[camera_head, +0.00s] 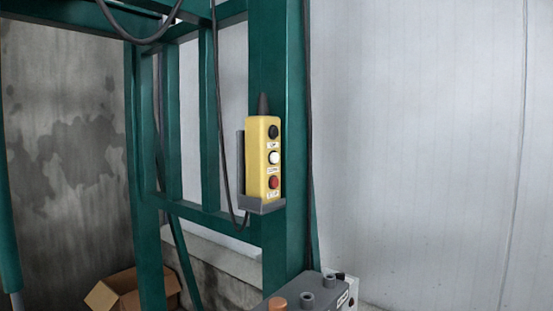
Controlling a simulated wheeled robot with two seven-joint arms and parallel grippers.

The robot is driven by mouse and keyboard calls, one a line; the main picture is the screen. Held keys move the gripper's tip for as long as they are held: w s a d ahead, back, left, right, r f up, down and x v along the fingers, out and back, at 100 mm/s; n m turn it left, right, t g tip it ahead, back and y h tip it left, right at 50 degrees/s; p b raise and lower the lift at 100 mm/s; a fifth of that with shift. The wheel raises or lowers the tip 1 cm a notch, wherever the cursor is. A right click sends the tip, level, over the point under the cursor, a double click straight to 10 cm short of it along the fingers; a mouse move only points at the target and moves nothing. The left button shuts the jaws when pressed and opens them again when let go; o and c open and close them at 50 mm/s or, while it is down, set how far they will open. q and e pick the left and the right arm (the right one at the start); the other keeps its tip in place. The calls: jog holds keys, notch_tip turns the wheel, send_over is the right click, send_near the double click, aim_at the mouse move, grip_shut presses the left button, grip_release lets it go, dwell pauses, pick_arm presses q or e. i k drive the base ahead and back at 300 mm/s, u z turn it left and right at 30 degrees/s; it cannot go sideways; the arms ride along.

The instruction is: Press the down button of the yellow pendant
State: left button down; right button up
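The yellow pendant (263,160) stands upright in a grey holder (262,205) on a green steel post, near the middle of the head view. Its face carries a black button (273,131) at the top, a white button (274,157) in the middle and a red button (274,182) at the bottom. A small label sits under each button. The middle label, under the white button, seems to read "DOWN", but it is too small to be sure. Neither of my grippers shows in the view.
The green frame (285,240) fills the centre and left, with dark cables hanging along it. A grey box (315,292) with an orange knob (277,303) stands at the bottom. An open cardboard box (128,290) lies lower left. The space before the white wall (430,130) looks clear.

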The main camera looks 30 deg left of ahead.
aim_at(274, 157)
jog(key=z, duration=0.85)
jog(key=i, duration=2)
jog(key=u, duration=2.65)
